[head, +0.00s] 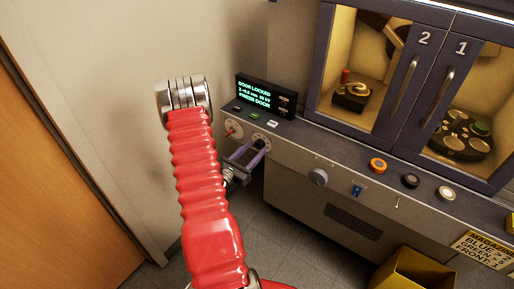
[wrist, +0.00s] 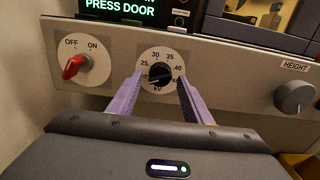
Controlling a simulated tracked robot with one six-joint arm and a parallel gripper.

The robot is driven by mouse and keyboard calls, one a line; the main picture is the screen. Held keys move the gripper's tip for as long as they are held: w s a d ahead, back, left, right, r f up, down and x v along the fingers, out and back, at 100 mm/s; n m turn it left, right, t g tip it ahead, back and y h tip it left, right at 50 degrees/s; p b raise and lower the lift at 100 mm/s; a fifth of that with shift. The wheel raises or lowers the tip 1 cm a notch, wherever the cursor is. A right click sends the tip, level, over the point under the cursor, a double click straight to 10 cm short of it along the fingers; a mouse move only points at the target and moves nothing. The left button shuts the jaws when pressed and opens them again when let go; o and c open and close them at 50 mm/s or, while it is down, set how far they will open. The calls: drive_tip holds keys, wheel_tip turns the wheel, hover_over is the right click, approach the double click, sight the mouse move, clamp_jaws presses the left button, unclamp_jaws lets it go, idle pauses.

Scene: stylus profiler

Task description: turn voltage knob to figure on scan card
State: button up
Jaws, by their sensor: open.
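The voltage knob (wrist: 160,74) is a black knob on a round white dial (wrist: 152,54) marked 25, 30, 35, 40 and more around its rim. Its white pointer line lies nearly level; I cannot tell exactly which figure it meets. My gripper's (wrist: 160,82) two purple fingers are open, one on each side of the knob, with gaps beside it; contact is not visible. In the head view my gripper (head: 245,157) reaches the same dial at the left end of the console. I cannot make out a scan card in either view.
A red OFF/ON switch (wrist: 74,67) is left of the dial, a grey HEIGHT knob (wrist: 295,96) right. The display (head: 264,96) reads DOOR LOCKED, 20 kV, PRESS DOOR. Cabinet doors 2 (head: 396,94) and 1 are shut. A yellow magazine sign (head: 484,250) and yellow bin (head: 410,272) are at right.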

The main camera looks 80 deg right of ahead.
drive_tip(key=shift+s+d, duration=0.2)
drive_tip(key=shift+d, duration=0.25)
drive_tip(key=shift+c, duration=0.2)
drive_tip(key=c, duration=1)
